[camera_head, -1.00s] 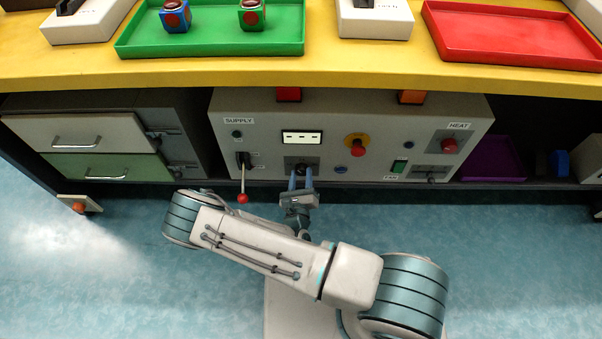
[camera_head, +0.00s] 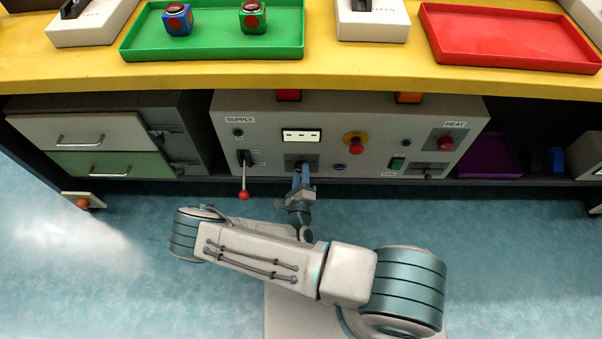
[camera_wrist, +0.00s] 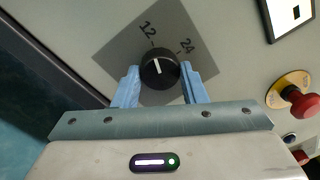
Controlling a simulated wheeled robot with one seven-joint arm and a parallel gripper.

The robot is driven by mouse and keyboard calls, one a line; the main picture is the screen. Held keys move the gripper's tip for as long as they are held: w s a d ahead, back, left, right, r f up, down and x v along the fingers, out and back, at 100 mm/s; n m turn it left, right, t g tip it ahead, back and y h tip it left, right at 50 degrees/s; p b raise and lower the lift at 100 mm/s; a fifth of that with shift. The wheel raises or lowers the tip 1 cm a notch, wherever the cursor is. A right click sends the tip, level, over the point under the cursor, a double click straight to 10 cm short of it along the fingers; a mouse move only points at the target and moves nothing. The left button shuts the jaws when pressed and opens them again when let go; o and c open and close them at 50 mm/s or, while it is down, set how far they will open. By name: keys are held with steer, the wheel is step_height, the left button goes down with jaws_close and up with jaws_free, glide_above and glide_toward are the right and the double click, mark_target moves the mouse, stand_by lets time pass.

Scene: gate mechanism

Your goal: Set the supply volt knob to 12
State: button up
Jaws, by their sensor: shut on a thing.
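The supply volt knob (camera_wrist: 160,70) is round and black with a white pointer line. It sits on a dark grey plate (camera_wrist: 120,38) marked 12 and 24. The pointer runs up and slightly left in the wrist view, on the 12 side; whether it is exactly on the 12 tick I cannot tell. My gripper (camera_wrist: 162,88) has its blue fingers on either side of the knob and is shut on it. In the head view my gripper (camera_head: 302,178) reaches the panel below the display and mostly hides the knob.
On the grey panel (camera_head: 270,120), a lever with a red ball (camera_head: 243,195) hangs left of my gripper, close by. A red button on a yellow base (camera_head: 356,145) is to the right. The display (camera_head: 301,136) shows dashes. The yellow tabletop (camera_head: 350,75) overhangs above.

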stand_by(0.4)
steer(key=o, duration=1)
steer(key=s+p, duration=0.2)
steer(key=s, duration=1.1)
steer(key=shift+s+a+f, duration=0.35)
steer(key=shift+f, duration=0.05)
